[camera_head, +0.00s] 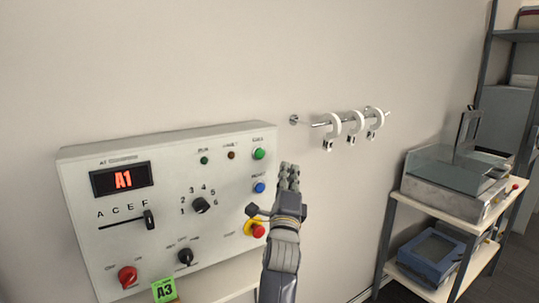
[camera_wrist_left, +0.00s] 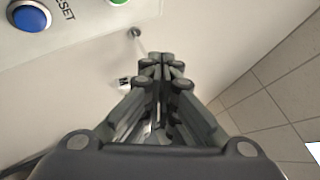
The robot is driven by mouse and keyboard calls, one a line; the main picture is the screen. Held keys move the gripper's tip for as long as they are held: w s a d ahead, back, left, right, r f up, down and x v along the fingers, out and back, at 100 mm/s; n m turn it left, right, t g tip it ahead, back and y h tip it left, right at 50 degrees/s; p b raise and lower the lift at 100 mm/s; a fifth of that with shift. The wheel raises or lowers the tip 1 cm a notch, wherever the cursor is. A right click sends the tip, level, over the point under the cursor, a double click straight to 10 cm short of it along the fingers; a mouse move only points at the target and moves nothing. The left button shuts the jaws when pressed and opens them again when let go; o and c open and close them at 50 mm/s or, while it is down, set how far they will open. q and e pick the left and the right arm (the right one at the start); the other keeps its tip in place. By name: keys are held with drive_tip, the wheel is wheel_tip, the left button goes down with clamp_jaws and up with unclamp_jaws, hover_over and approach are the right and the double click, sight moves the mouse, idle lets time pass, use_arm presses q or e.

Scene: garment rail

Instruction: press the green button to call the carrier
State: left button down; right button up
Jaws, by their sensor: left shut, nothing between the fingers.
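The green button (camera_head: 259,154) is at the top right of a white control panel (camera_head: 220,235) on the wall. A blue button (camera_head: 259,187) sits below it. In the left wrist view, the green button (camera_wrist_left: 118,1) is cut off by the top edge, and the blue button (camera_wrist_left: 31,17) shows at the top left beside the word RESET. My left gripper (camera_head: 289,170) is shut and empty. It points up just right of the panel's right edge, apart from the green button in the picture. My right gripper is not in view.
The panel also has a red A1 display (camera_head: 123,179), a red stop button (camera_head: 258,231), black knobs and a green A3 tag (camera_head: 164,289). A shelf cart (camera_head: 450,205) stands at right.

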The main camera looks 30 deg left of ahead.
sight(260, 154)
use_arm(q)
drive_tip(key=shift+d+r, duration=0.1)
drive_tip(key=shift+r, duration=0.1)
drive_tip(key=shift+w+a, duration=0.55)
drive_tip(key=shift+a, duration=0.85)
drive_tip(key=shift+w+a, duration=0.6)
drive_tip(key=shift+a, duration=0.75)
drive_tip(key=shift+w+a, duration=0.55)
drive_tip(key=shift+a, duration=0.85)
drive_tip(key=shift+a, duration=0.1)
drive_tip(key=shift+w+a, duration=0.15)
drive_tip(key=shift+a, duration=0.1)
